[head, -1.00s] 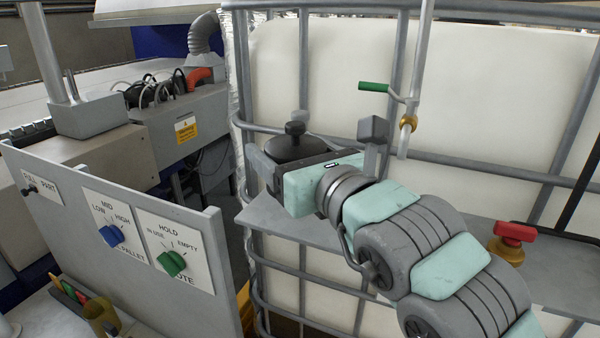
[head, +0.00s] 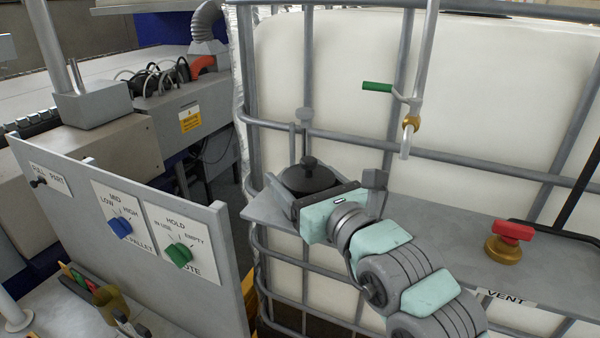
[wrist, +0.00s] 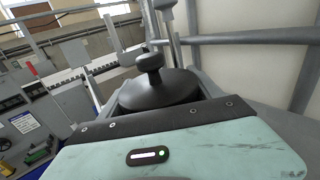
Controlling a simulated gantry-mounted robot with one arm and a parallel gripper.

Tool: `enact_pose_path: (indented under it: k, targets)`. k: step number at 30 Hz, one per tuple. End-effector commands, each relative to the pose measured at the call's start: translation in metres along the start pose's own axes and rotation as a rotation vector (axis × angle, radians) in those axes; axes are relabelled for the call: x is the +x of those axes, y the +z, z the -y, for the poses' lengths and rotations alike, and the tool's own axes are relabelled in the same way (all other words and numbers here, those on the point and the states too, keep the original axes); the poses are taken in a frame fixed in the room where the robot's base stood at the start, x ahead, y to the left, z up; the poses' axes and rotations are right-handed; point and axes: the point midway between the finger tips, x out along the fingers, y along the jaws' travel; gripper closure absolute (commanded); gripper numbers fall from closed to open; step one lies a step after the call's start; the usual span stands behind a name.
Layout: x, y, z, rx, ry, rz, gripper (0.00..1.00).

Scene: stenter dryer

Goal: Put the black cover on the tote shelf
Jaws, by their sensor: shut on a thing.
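The black cover (head: 308,179) is a round dark lid with a knob on top. It also shows in the wrist view (wrist: 160,88), just beyond the gripper's body, with its knob upward. My gripper (head: 302,191) is shut on the black cover and holds it roughly level. The grey tote shelf (head: 440,217) runs along the front of the caged white tote. The cover is at the shelf's left end; I cannot tell whether it touches the surface. The gripper's body hides part of the cover's near side and the shelf below. It shows in the wrist view too (wrist: 150,105).
A red-handled brass valve (head: 508,240) stands on the shelf to the right, by a VENT label. A pipe with a green lever (head: 378,87) hangs above the shelf. A grey panel with blue and green knobs (head: 179,255) stands at left. The shelf's middle looks clear.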

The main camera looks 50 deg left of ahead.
Motion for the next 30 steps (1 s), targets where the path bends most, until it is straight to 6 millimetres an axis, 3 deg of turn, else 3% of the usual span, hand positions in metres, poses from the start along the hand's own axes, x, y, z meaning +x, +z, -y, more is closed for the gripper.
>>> enact_pose_path:
  k: [12, 13, 21, 30]
  targets:
    - [0.0007, -0.0062, 0.0008, -0.002, 0.0, 0.0, 0.66]
    - [0.0006, -0.0053, 0.0008, -0.002, 0.0, 0.001, 0.24]
    - [0.0007, -0.0047, 0.0008, -0.001, 0.0, 0.0, 0.04]
    - [0.0006, 0.0011, 0.0007, -0.001, 0.0, 0.001, 0.04]
